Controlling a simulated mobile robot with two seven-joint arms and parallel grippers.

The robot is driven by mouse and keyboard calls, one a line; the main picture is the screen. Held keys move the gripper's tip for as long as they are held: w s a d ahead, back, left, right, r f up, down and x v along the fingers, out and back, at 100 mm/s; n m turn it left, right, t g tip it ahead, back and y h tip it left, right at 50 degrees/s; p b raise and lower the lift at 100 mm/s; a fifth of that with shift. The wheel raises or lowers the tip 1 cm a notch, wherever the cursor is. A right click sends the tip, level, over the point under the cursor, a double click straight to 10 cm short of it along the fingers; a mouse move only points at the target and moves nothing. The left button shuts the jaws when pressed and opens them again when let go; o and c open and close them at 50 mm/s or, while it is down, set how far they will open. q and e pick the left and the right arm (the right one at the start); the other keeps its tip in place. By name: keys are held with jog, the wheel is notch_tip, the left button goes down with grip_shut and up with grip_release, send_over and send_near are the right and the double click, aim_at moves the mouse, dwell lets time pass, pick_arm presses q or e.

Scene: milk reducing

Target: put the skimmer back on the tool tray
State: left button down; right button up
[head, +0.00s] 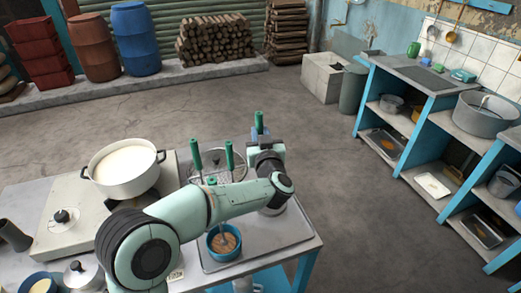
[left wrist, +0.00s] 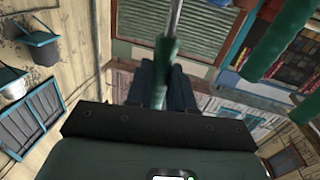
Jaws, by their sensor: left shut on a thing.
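My left gripper (head: 261,138) is shut on a green handle (head: 259,121) that stands up above it beside the tray. In the left wrist view the gripper (left wrist: 162,75) has its dark fingers around this green handle (left wrist: 166,55), and a thin metal shaft runs on from it. This looks like the skimmer, but its working end is hidden. The metal tool tray (head: 297,240) lies on the work table, partly covered by my arm. Two more green handles (head: 196,155) (head: 229,156) stand upright left of the gripper. My right gripper is out of view.
A blue bowl (head: 213,251) with brown contents sits on the tray's left part. A white pot of milk (head: 104,180) stands on the burner at left. Small pots fill the table's front left. Blue shelves (head: 360,101) stand across open floor.

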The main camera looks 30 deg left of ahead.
pick_arm(q)
jog(key=shift+f+b, duration=0.35)
jog(key=shift+f, duration=2)
jog(key=shift+f, duration=0.15)
jog(key=c, duration=1)
grip_release()
jog(key=v, duration=1.2)
jog(key=shift+r+b, duration=0.2)
jog(key=shift+b, duration=0.1)
